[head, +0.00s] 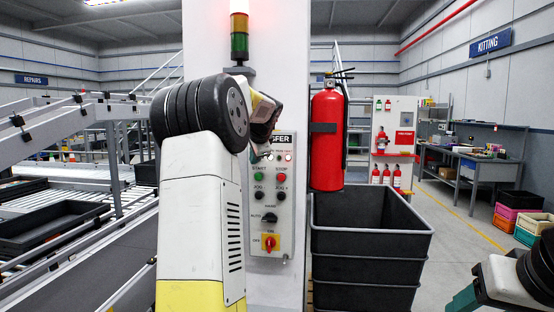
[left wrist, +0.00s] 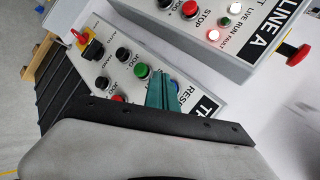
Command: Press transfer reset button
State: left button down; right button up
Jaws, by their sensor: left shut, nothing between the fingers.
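The transfer panel (head: 268,215) is on the white column, its label partly covered by my left arm in the head view. It has a green START button (head: 258,177), a red STOP button (head: 282,178), jog buttons and switches. In the left wrist view the panel (left wrist: 112,62) is tilted, and the RESET lettering shows beside a blue button (left wrist: 174,86). My left gripper (left wrist: 158,90) is shut and empty, its teal fingers right beside the blue button; I cannot tell whether they touch it. My right gripper (head: 462,300) is at the lower right edge, partly out of frame.
A LINE A panel (left wrist: 245,38) with a red mushroom button (left wrist: 292,54) is close by in the left wrist view. A red fire extinguisher (head: 327,140) hangs right of the panel, above stacked dark bins (head: 370,240). A conveyor (head: 60,225) runs along the left.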

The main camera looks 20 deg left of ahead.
pick_arm(q)
jog(key=shift+w, duration=0.1)
dwell(0.6)
jog(key=shift+w+a, duration=0.1)
jog(key=shift+w, duration=0.2)
jog(key=shift+w+a, duration=0.2)
jog(key=shift+w, duration=0.55)
dwell(0.8)
jog(key=shift+s+d, duration=0.15)
jog(key=shift+s, duration=0.45)
jog(key=shift+s+d, duration=0.15)
jog(key=shift+s, duration=0.4)
jog(key=shift+s+d, duration=0.2)
jog(key=shift+s, duration=0.6)
jog(key=shift+s+d, duration=0.2)
jog(key=shift+s, duration=0.65)
jog(key=shift+s+d, duration=0.2)
jog(key=shift+s, duration=0.6)
